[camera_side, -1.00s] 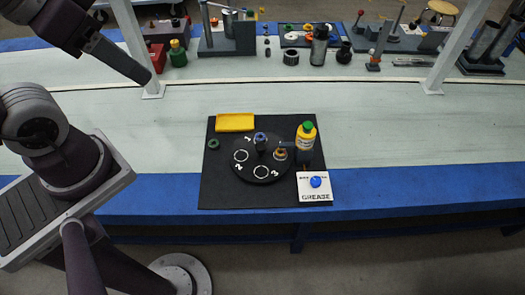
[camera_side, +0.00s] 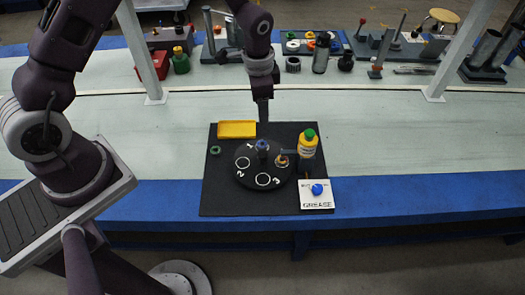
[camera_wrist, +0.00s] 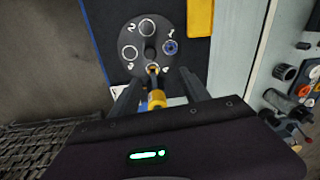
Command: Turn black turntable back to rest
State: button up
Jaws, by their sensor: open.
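The black turntable (camera_side: 251,185) lies on a black mat, with white numbers and white ring marks on its top. It also shows in the wrist view (camera_wrist: 137,38). A blue-topped piece (camera_side: 262,145) stands near its back, by the 1 mark in the wrist view (camera_wrist: 170,47). A brass-coloured piece (camera_side: 281,161) sits at its right side, beside the nozzle of the yellow bottle. My gripper (camera_side: 263,120) points down, above and behind the turntable, apart from it. In the wrist view my fingers (camera_wrist: 158,92) are spread, with the yellow bottle (camera_wrist: 156,99) seen between them.
The yellow bottle with a green cap (camera_side: 308,144) stands close at the turntable's right. A white GREASE box with a blue knob (camera_side: 317,189) is at the front right.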

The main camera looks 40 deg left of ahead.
aim_at(262, 153)
jog(key=shift+m+g, duration=0.5)
jog(key=shift+m, duration=0.2)
jog(key=f, duration=1.2)
jog(key=d+f, duration=0.1)
jog(key=f, duration=0.5)
jog(key=shift+s+f, duration=0.1)
jog(key=shift+s, duration=0.25)
grip_shut()
